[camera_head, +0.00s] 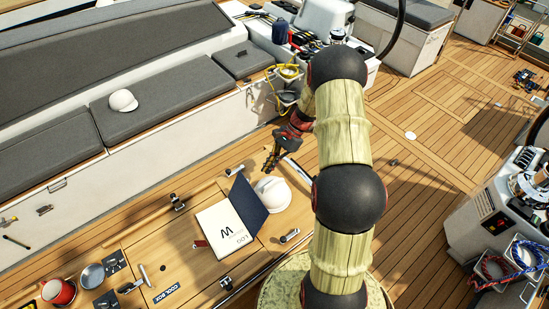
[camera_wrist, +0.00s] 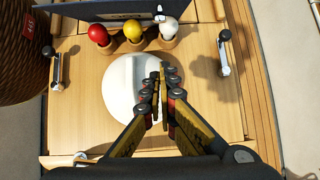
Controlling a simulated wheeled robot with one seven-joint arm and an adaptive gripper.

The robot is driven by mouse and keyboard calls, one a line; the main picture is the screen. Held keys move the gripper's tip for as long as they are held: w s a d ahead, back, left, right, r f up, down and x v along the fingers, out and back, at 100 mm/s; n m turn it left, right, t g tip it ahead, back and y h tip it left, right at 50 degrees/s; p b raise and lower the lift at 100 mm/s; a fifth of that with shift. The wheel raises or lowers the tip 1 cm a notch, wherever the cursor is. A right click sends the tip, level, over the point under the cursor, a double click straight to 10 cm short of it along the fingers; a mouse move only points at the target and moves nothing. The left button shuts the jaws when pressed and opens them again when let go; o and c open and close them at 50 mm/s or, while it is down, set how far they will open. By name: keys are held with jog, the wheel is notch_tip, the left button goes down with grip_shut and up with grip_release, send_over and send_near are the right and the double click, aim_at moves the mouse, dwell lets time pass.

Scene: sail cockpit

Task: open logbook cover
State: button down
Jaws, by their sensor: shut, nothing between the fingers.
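The logbook (camera_head: 223,232) lies on the wooden table, its white face with dark lettering turned up. A dark blue cover panel (camera_head: 249,207) stands up at a tilt along its right side. My gripper (camera_head: 272,162) is beyond the logbook, above and apart from it in the head view. In the wrist view my gripper (camera_wrist: 161,88) is shut, with its fingertips together over a white dome (camera_wrist: 122,82) and nothing held.
The white helmet (camera_head: 273,194) sits right beside the raised cover. Metal latches (camera_head: 290,236) stick up from the table. Red (camera_wrist: 98,34), yellow (camera_wrist: 133,31) and white (camera_wrist: 168,27) knobs and a brown basket (camera_wrist: 22,52) show in the wrist view.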

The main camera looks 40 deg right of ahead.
jog(key=x, duration=0.2)
jog(key=shift+a+f+p, duration=0.1)
jog(key=shift+a+p, duration=0.2)
jog(key=shift+a, duration=0.2)
jog(key=shift+w+a+r+p, duration=0.1)
jog(key=shift+a+r+p, duration=0.15)
jog(key=shift+a, duration=0.25)
jog(key=shift+a+r+p, duration=0.15)
jog(key=shift+a+r, duration=0.1)
jog(key=shift+a, duration=0.3)
jog(key=shift+a+r, duration=0.15)
jog(key=shift+a, duration=0.35)
jog(key=shift+r, duration=0.1)
jog(key=shift+a+r+h+p, duration=0.25)
jog(key=shift+h+p, duration=0.05)
jog(key=shift+p, duration=0.1)
jog(key=shift+w+a+r+h+p, duration=0.1)
jog(key=shift+a+r+h+p, duration=0.6)
jog(key=shift+a, duration=0.35)
jog(key=shift+w+a+r+h+p, duration=0.1)
jog(key=shift+a+r+h+p, duration=0.6)
jog(key=shift+a, duration=0.4)
jog(key=shift+r, duration=0.1)
